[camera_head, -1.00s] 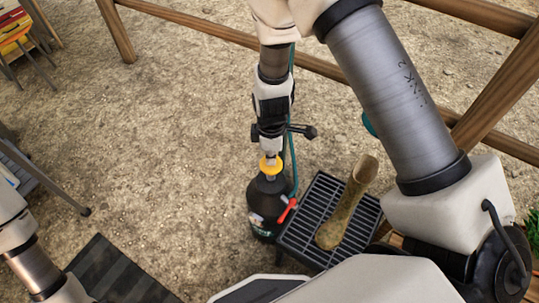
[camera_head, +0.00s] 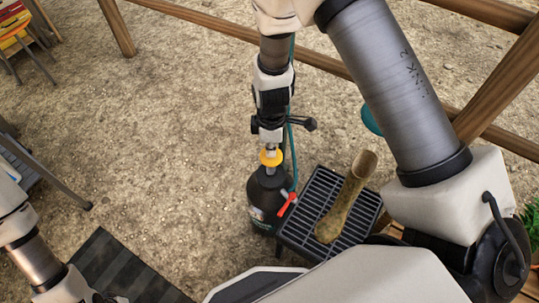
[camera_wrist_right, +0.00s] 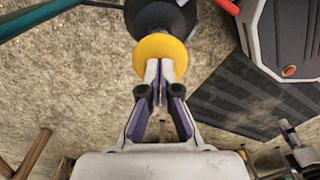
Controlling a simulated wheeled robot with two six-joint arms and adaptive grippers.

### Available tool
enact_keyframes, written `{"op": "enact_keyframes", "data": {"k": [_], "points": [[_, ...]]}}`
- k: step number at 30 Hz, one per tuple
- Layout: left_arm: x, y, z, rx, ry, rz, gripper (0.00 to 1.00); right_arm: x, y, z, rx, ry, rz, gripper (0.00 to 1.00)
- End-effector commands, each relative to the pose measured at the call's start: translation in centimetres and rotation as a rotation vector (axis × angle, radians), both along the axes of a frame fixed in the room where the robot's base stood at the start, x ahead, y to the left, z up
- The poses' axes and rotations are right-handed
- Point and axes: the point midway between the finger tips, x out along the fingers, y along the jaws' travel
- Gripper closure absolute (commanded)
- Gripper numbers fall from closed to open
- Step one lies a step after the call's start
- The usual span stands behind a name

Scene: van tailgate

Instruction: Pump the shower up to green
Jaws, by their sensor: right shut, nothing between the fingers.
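The shower is a black bottle (camera_head: 264,205) with a yellow pump knob (camera_head: 271,158) on top, a red trigger (camera_head: 287,204) and a teal hose. It stands upright on the ground beside a black grate. My right gripper (camera_head: 269,146) is directly above the knob, shut and empty. In the right wrist view its closed fingertips (camera_wrist_right: 160,64) overlap the yellow knob (camera_wrist_right: 160,52), apparently touching it from above. Any gauge or green mark is not visible.
A brown boot (camera_head: 345,200) stands on the black grate (camera_head: 312,208), just right of the bottle. A wooden rail (camera_head: 320,67) runs behind. A dark striped mat (camera_head: 125,272) lies at lower left. Bare ground left of the bottle is free.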

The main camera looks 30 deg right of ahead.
Motion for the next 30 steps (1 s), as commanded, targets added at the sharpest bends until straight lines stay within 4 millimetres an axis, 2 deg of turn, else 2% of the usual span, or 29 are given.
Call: {"op": "enact_keyframes", "data": {"k": [1,24,30], "points": [[0.0,0.0,-0.6,0.000,0.000,0.000,0.57,0.0,0.0,-0.6,0.000,0.000,0.000,1.00],[0.0,0.0,-4.5,0.000,0.000,0.000,0.57,0.0,0.0,-5.4,0.000,0.000,-0.001,1.00],[0.0,0.0,-3.9,0.000,0.000,0.000,0.57,0.0,0.0,-4.7,0.000,0.000,-0.001,1.00]]}}
